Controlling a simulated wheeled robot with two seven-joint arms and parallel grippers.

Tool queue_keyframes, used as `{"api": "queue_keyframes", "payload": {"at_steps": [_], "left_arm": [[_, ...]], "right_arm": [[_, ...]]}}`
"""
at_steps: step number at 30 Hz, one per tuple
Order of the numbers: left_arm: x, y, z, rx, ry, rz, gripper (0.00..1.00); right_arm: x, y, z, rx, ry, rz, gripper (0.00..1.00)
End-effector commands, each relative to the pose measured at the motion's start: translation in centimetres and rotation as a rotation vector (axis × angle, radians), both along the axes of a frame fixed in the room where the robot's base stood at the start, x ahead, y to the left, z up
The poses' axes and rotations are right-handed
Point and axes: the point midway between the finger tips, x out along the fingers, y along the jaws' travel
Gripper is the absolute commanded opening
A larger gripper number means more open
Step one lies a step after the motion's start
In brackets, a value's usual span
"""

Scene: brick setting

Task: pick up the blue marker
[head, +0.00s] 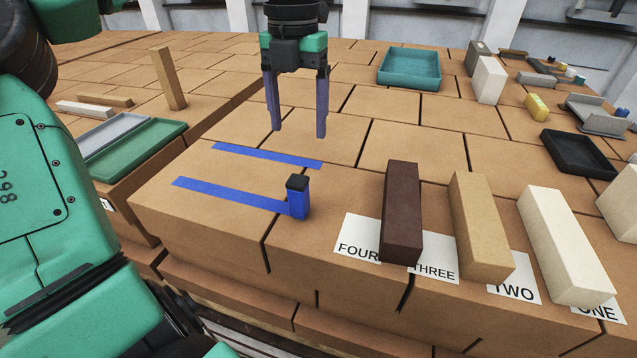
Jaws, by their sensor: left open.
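The blue marker (298,201) is a short upright block with a black top. It stands on the brick surface at the right end of the nearer blue strip (230,195). My left gripper (297,133) hangs above and behind the marker, fingers pointing down. Its two purple-blue fingers are wide apart with nothing between them. The fingers do not touch the marker. My right gripper is not in view.
A teal tray (409,83) lies behind. Green tray (150,138) and sticks lie left. A black tray (580,150) and small items are at far right.

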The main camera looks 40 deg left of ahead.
Motion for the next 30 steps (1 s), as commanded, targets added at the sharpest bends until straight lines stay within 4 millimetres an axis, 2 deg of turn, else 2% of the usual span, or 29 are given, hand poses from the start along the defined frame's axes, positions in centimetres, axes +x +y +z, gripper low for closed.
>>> {"api": "queue_keyframes", "payload": {"at_steps": [3, 8, 11, 16, 19, 26, 30], "left_arm": [[-0.2, -0.1, -3.0, -0.004, 0.004, -0.004, 0.8], [-0.1, -0.1, -6.5, -0.002, 0.003, 0.0, 0.8], [-0.1, -0.1, -7.7, -0.001, 0.003, -0.001, 0.8], [0.2, -0.3, -10.4, -0.002, 0.007, -0.001, 0.8], [0.2, -0.3, -12.2, -0.001, 0.003, 0.001, 0.8], [0.3, -0.2, -12.9, 0.0, -0.001, 0.001, 0.8], [0.3, -0.2, -12.9, 0.0, -0.001, 0.001, 0.26]], "right_arm": [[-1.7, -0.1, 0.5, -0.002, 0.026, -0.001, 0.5], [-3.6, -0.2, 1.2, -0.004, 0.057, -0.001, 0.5], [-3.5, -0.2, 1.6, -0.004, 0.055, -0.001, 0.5], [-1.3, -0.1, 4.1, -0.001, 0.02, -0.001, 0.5], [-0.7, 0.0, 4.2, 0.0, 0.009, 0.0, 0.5], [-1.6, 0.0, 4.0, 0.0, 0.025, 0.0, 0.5], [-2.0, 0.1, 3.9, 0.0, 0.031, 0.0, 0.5]]}}
